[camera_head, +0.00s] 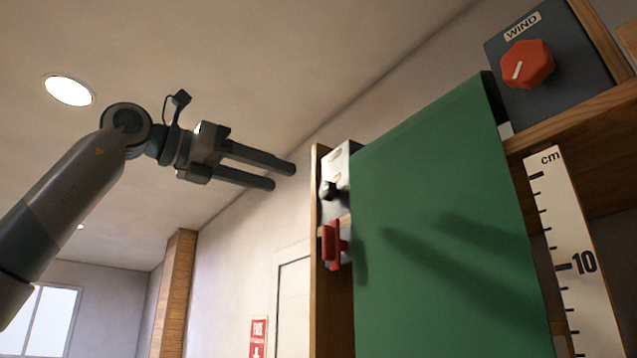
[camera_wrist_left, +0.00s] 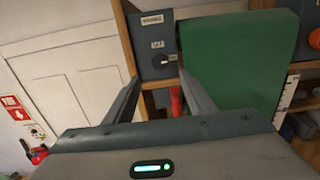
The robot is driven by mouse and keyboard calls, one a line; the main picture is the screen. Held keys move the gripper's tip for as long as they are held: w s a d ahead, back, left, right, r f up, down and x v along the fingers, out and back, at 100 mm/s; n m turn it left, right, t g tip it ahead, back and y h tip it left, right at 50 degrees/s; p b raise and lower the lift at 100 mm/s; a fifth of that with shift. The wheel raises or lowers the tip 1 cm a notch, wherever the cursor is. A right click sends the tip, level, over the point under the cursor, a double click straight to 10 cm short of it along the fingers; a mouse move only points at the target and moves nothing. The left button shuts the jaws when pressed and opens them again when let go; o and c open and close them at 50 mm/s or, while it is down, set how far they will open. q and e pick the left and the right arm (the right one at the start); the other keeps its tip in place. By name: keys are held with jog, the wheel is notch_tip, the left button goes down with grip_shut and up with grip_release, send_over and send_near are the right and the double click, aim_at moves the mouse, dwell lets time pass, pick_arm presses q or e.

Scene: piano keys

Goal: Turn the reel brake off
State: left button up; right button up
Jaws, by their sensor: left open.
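A grey box with a black knob (camera_head: 333,190) is mounted on a wooden post, left of a green sheet. In the left wrist view the box (camera_wrist_left: 148,65) carries a label at its top and a smaller one above the black knob (camera_wrist_left: 171,58); I cannot read them surely. The knob's pointer looks turned to the right. My left gripper (camera_head: 284,176) is open and empty, its two fingers pointing toward the box but apart from it. In the left wrist view the fingertips (camera_wrist_left: 158,80) lie just below the box. My right gripper is out of view.
The green sheet (camera_head: 440,220) hangs beside the box, with the arm's shadows on it. A red handle (camera_head: 332,245) sits below the box. A WIND box with a red knob (camera_head: 527,64) and a cm scale (camera_head: 572,250) are to the right. Free room lies left.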

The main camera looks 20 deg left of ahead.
aim_at(323, 191)
pick_arm(q)
jog(key=p+x, duration=0.4)
jog(key=x, duration=0.6)
jog(key=shift+r, duration=0.1)
jog(key=shift+w+d, duration=0.4)
jog(key=shift+w, duration=0.1)
jog(key=c, duration=1)
